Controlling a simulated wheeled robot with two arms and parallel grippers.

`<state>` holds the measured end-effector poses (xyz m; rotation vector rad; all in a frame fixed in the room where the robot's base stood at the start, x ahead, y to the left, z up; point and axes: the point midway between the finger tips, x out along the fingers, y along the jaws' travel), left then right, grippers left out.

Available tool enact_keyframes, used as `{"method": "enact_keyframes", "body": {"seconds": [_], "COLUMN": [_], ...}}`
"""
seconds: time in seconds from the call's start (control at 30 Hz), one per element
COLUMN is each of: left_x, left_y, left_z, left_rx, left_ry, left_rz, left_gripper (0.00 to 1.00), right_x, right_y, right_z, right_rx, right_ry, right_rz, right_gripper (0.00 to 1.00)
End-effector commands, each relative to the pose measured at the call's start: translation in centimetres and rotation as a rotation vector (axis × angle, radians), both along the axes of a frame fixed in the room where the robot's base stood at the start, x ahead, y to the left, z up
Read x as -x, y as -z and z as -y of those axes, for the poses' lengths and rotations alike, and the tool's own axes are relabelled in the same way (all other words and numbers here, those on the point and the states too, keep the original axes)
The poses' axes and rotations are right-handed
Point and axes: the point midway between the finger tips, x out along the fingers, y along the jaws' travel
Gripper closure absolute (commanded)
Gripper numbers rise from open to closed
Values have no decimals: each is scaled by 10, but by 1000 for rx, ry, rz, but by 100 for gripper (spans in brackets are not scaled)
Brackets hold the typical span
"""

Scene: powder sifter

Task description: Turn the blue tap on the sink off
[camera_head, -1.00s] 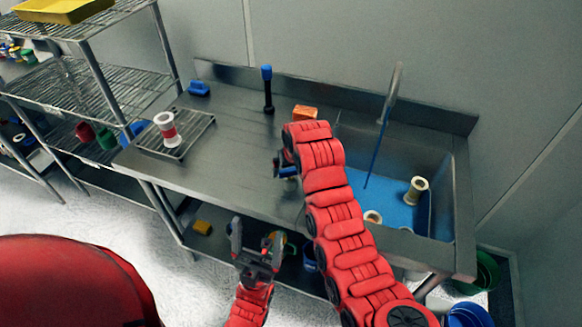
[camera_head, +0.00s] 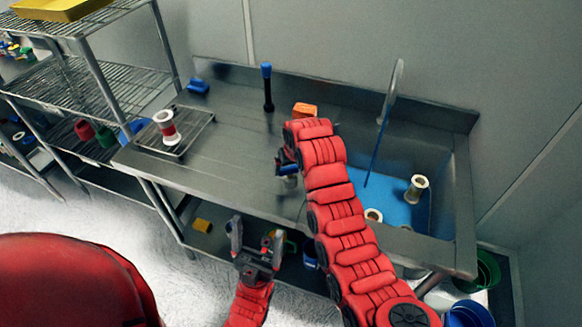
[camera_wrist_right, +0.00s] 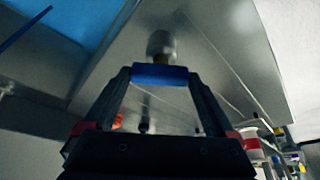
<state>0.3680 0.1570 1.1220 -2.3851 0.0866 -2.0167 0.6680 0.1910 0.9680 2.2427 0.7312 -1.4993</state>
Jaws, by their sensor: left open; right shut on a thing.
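The metal sink (camera_head: 463,195) is at the right of the steel counter. A tall curved spout (camera_head: 394,90) rises behind it, with a thin blue line (camera_head: 376,155) running down into the blue basin. My right gripper (camera_head: 287,163) is over the counter left of the sink, mostly hidden by its arm. In the right wrist view it (camera_wrist_right: 160,84) is shut on a blue bar-shaped piece (camera_wrist_right: 160,74). A rounded grey metal part shows just beyond the piece. I cannot tell whether this is the tap's handle. My left gripper (camera_head: 257,255) is open and empty in front of the counter.
A white and red spool (camera_head: 166,127) stands on a wire rack (camera_head: 192,137). A black post with a blue top (camera_head: 267,85), an orange block (camera_head: 304,110) and a blue item (camera_head: 198,86) are along the back. Cream spools (camera_head: 417,187) are in the basin. The middle counter is clear.

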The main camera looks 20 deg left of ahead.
Motion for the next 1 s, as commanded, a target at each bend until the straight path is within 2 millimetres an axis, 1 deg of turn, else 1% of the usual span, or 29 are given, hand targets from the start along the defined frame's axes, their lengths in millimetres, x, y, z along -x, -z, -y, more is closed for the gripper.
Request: {"method": "enact_keyframes", "body": {"seconds": [0.03, 0.27, 0.5, 0.7, 0.8, 1.0], "left_x": [0, 0, 0, 0, 0, 0], "left_y": [6, 31, 66, 91, 97, 96], "left_z": [0, 0, 0, 0, 0, 0], "left_rx": [0, 0, 0, 0, 0, 0], "left_ry": [0, 0, 0, 0, 0, 0], "left_rz": [0, 0, 0, 0, 0, 0], "left_gripper": [15, 15, 15, 15, 15, 15], "right_x": [-1, -3, -3, -5, -5, -4], "right_y": [3, 5, 7, 5, 3, 0], "right_z": [1, 1, 3, 4, 3, 2], "right_rx": [0, -3, 1, 2, 1, 0], "right_ry": [-15, -152, -370, -558, -653, -763], "right_rz": [0, 4, 2, 1, 1, 0], "right_gripper": [66, 66, 66, 66, 66, 66]}}
